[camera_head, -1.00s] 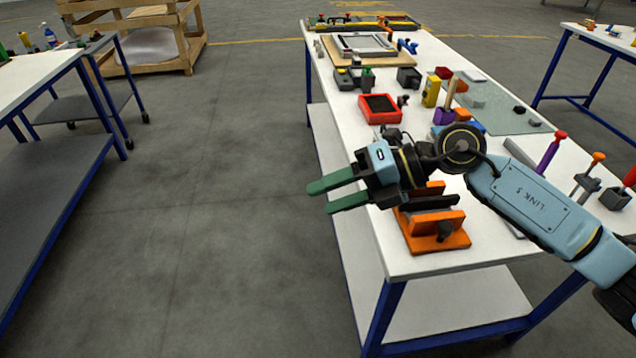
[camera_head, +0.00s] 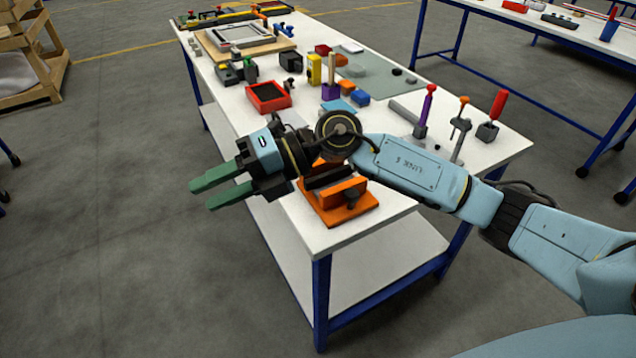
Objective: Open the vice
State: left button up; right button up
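The orange vice (camera_head: 345,212) sits near the front left corner of the white workbench (camera_head: 395,205). Its orange jaws have a dark piece or gap between them, and a dark knob shows at its near end. My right forearm and wrist pass above it and hide its far part. My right gripper (camera_head: 217,190) has two green fingers pointing left, spread apart with nothing between them. It hangs beyond the bench's left edge, to the left of the vice. My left gripper is not in view.
A red tray (camera_head: 268,97), a yellow block (camera_head: 314,70) and a purple holder (camera_head: 330,91) stand behind the arm. Upright tools with red (camera_head: 498,104) and orange handles stand at the right. Another bench (camera_head: 550,25) is at the back right.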

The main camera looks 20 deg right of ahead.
jog(key=w+d+f+h+p, duration=0.3)
jog(key=d+h+p, duration=0.3)
jog(key=d, duration=0.4)
jog(key=m+g+h+p, duration=0.15)
jog(key=m+h, duration=0.25)
jog(key=h, duration=0.5)
send_near(352, 192)
jog(key=shift+t, duration=0.25)
jog(key=f, duration=0.6)
jog(key=f+p, duration=0.1)
jog(key=f, duration=0.2)
jog(key=shift+s+a+f, duration=0.15)
jog(key=shift+s+f, duration=0.1)
jog(key=shift+s, duration=0.05)
